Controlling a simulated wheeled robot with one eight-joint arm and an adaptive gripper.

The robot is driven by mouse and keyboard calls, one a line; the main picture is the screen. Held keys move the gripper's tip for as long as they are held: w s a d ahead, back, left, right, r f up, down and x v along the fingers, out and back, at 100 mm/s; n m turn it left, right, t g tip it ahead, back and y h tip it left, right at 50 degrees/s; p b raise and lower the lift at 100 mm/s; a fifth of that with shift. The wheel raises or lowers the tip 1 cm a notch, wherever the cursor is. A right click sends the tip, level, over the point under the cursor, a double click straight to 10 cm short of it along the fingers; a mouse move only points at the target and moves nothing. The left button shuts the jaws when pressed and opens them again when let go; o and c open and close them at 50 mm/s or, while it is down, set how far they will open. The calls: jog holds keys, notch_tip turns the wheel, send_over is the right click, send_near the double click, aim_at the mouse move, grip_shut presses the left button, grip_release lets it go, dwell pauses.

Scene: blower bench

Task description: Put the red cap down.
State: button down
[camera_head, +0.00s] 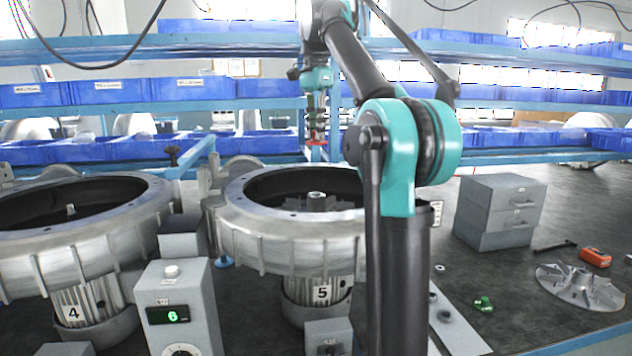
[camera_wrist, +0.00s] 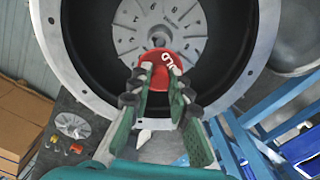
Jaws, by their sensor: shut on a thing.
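The red cap (camera_head: 316,142) hangs in my gripper (camera_head: 316,133) in the head view, above the far side of the round grey blower housing marked 5 (camera_head: 290,225). In the wrist view the red cap (camera_wrist: 168,66) sits between the two fingertips of my gripper (camera_wrist: 161,72), which is shut on it. White letters show on the cap, partly hidden by a finger. Behind the cap in that view is the open housing (camera_wrist: 50,45), with a grey numbered wheel (camera_wrist: 150,18) and a central hub inside.
A second housing, marked 4 (camera_head: 75,250), stands left. A control box showing 6 (camera_head: 172,313) stands in front. A grey drawer box (camera_head: 498,212), a loose impeller (camera_head: 580,288), an orange box (camera_head: 595,257) and a green part (camera_head: 484,303) lie right. Blue bin racks (camera_head: 190,90) run behind.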

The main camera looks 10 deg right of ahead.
notch_tip(320, 180, down, 14)
jog(key=shift+f, duration=0.1)
dwell(0.4)
jog(key=shift+f, duration=0.15)
jog(key=c, duration=1.4)
grip_release()
notch_tip(320, 180, up, 12)
jog(key=shift+r, duration=0.2)
